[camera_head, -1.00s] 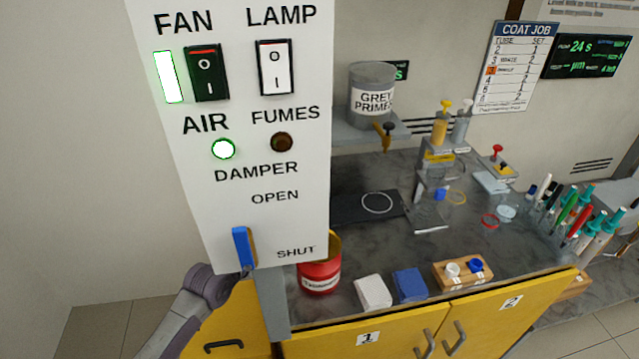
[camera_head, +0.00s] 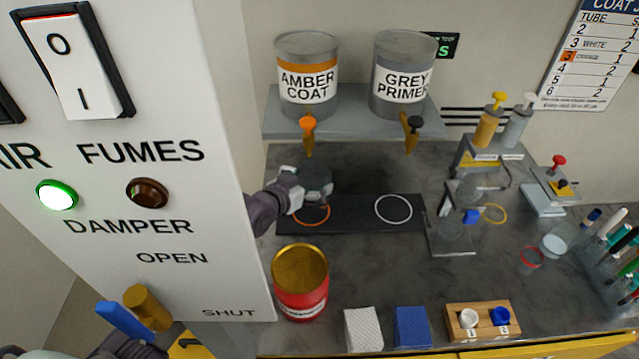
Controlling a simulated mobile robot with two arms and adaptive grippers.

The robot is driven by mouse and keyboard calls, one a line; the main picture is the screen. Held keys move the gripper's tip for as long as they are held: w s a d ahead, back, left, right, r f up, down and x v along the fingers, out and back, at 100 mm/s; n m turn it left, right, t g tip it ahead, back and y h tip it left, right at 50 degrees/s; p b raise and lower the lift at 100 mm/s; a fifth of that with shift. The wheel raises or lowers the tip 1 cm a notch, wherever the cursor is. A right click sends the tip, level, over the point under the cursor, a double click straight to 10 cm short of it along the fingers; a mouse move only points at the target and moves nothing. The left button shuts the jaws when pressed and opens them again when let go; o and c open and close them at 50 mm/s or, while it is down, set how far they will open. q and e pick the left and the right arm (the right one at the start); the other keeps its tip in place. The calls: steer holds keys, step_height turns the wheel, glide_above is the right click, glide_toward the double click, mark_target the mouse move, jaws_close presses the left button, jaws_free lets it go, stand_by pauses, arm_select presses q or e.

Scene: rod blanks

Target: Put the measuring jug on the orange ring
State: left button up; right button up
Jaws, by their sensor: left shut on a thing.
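The orange ring (camera_head: 311,222) is a thin circle on the left part of the black mat (camera_head: 355,216). A see-through, dark-looking vessel, apparently the measuring jug (camera_head: 317,178), is held at the far side of the ring, below the amber can's tap. My left gripper (camera_head: 294,190) reaches out from behind the white panel and is shut on it. The jug overlaps the ring's far edge in the picture; I cannot tell whether it touches the mat. The gripper hides part of the jug.
The amber tap (camera_head: 308,135) hangs just above the jug. The white switch panel (camera_head: 150,200) blocks the left side. A red tin (camera_head: 301,285) stands in front of the mat. A white ring (camera_head: 393,208) on the mat is empty. A metal stand (camera_head: 452,225) stands to the right.

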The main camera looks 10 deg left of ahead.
arm_select(q)
steer(key=shift+s+f+b, duration=0.15)
steer(key=shift+f+b, duration=0.2)
steer(key=shift+b, duration=0.05)
steer(key=shift+s+a+f+b, duration=0.1)
steer(key=shift+s+f+b, duration=0.1)
steer(key=shift+f+b, duration=0.4)
steer(key=shift+s+a+f+b, duration=0.1)
steer(key=shift+s+f+b, duration=0.05)
steer(key=shift+f+b, duration=0.4)
steer(key=shift+w+f, duration=0.1)
steer(key=shift+f, duration=0.05)
steer(key=shift+w+d, duration=0.1)
steer(key=shift+w, duration=0.1)
steer(key=shift+s, duration=0.15)
steer(key=o, duration=0.8)
steer(key=shift+o, duration=0.4)
steer(key=shift+f, duration=0.1)
arm_select(e)
step_height(320, 180, down, 4)
steer(key=shift+s+r, duration=0.1)
steer(key=shift+r, duration=0.15)
